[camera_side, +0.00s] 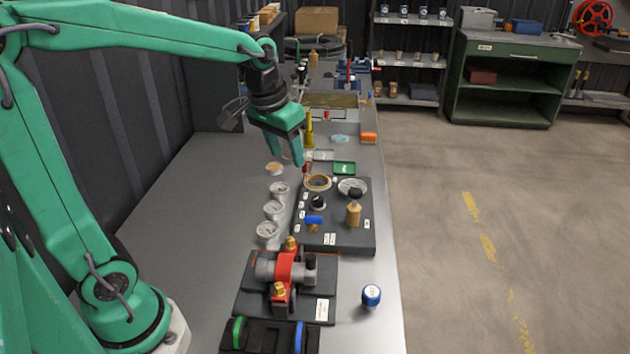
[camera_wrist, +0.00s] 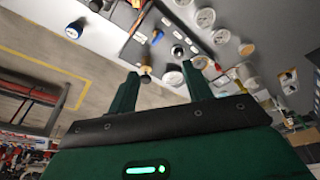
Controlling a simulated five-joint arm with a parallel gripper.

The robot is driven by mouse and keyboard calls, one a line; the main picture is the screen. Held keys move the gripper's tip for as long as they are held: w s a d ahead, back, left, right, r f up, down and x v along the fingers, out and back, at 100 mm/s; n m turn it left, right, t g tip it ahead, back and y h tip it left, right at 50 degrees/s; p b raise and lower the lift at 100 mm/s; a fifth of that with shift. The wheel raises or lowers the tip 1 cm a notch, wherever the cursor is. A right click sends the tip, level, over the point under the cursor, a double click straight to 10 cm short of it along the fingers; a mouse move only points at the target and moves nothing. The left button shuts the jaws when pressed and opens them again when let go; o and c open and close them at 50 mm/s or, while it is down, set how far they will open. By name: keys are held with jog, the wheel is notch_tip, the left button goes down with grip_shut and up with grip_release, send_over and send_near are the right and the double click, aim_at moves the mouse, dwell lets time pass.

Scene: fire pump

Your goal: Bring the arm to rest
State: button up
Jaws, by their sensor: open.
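My gripper (camera_side: 295,150) hangs from the green arm above the grey workbench (camera_side: 190,210). It points downward, above the far end of the dark parts board (camera_side: 345,241), and looks clear of it. The two green fingers stand apart in the wrist view (camera_wrist: 163,86), with nothing held between them. The arm reaches out over the bench with its elbow high. In the wrist view, the board (camera_wrist: 138,24) and several gauges lie beyond the fingers.
A red and grey pump (camera_side: 285,268) sits at the front of the bench beside a blue-capped jar (camera_side: 371,296). Several round gauges (camera_side: 273,208) line the board's left side. A green tray (camera_side: 344,168) lies behind the board. The bench's left part is bare.

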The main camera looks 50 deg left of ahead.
jog(key=s+d+m+t, duration=0.1)
jog(key=s+d+t, duration=0.1)
jog(key=s, duration=1.2)
jog(key=shift+d+r+m+t, duration=0.15)
jog(key=shift+d+m+t, duration=0.2)
jog(key=shift+d, duration=0.2)
